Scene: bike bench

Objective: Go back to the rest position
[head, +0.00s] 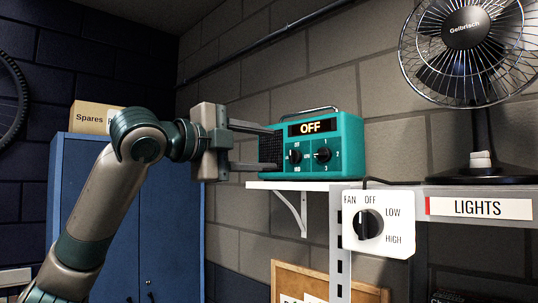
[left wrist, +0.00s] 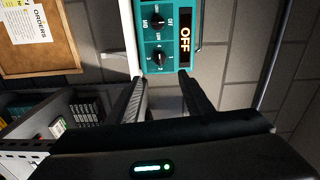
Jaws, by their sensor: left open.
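My left gripper (head: 262,148) is raised in the middle of the head view, its two fingers apart and pointing right at the teal radio. It is open, with nothing visible between the fingers. In the left wrist view the open left gripper (left wrist: 160,82) has its fingertips close to the teal radio (left wrist: 190,68); I cannot tell whether they touch it. In the head view the radio (head: 347,160) stands on a white shelf, shows "OFF" and has two black knobs. My right gripper is not in view.
The white shelf (head: 290,186) sits on a bracket. Right of it are a fan switch box (head: 393,236), a grey ledge with a LIGHTS label (head: 478,208) and a black fan (head: 470,45). A blue cabinet (head: 165,220) with a Spares box (head: 92,117) stands behind my left arm.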

